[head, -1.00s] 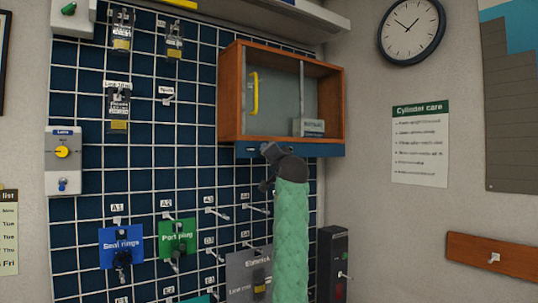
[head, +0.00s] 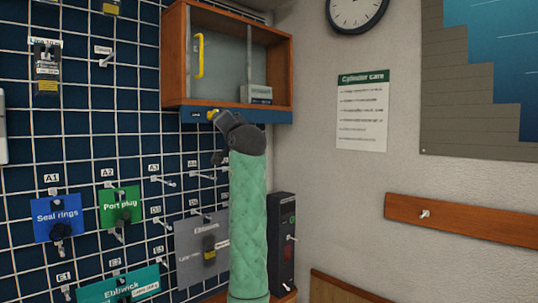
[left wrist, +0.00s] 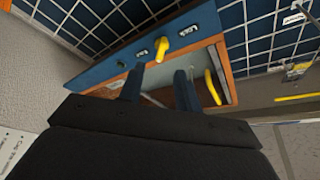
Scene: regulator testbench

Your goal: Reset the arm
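The wooden wall cabinet (head: 168,60) has a blue strip (head: 270,117) below it. A yellow knob (head: 212,114) on the strip shows at the tip of my left gripper (head: 218,120). In the left wrist view the same knob (left wrist: 163,45) sits beside "Lock" labels, just beyond the gap between my left gripper's fingertips (left wrist: 160,74). The fingers are apart with nothing between them. The cabinet's yellow handle (head: 200,56) is upright on its front; it also shows in the left wrist view (left wrist: 212,87). My right gripper is not in view.
A blue gridded pegboard (head: 120,140) with hooks and hanging cards is at left. A dark box (head: 281,240) stands right of my green-sleeved arm. A wooden rail (head: 470,219) with a hook is on the right wall. Space before that wall looks clear.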

